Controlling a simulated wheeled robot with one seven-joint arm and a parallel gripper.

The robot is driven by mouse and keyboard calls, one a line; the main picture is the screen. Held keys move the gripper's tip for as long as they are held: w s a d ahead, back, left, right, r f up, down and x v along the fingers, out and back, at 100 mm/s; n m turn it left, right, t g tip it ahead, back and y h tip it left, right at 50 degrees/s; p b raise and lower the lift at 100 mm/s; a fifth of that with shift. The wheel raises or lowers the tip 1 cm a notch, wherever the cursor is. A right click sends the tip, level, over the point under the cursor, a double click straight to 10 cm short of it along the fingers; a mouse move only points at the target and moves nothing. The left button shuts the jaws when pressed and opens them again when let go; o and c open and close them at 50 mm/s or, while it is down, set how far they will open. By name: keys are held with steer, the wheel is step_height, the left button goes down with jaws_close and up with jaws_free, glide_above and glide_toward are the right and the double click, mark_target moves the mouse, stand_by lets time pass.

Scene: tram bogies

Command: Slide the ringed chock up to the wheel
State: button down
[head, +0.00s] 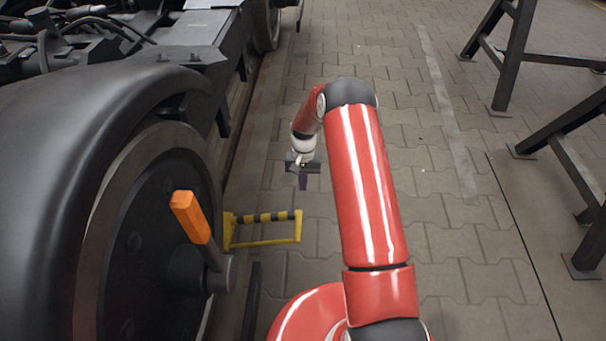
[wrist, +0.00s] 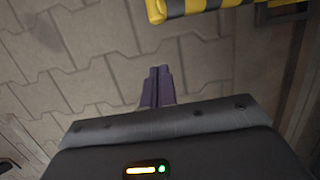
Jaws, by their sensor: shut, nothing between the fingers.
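The large dark wheel (head: 135,250) stands at the left of the head view, under a black fender. A yellow frame with a black-and-yellow striped bar (head: 270,217) lies on the floor beside the wheel's right edge. I cannot tell whether this is the ringed chock or a part of it; no ring shows clearly. The striped bar also shows at the top right of the wrist view (wrist: 200,7). My gripper (head: 303,183) is above the paving beyond the frame. Its purple fingers (wrist: 158,72) are shut and empty, apart from the striped bar.
An orange-tipped lever (head: 190,217) sticks out from the wheel hub. The bogie frame (head: 195,35) runs along the left. Dark metal trestles (head: 510,60) stand at the right. The paved floor (head: 395,120) between is clear.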

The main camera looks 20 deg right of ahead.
steer(key=s+f, duration=0.2)
steer(key=s+a+f, duration=0.1)
steer(key=s+f, duration=0.1)
steer(key=shift+s+a, duration=0.1)
steer(key=shift+a, duration=0.1)
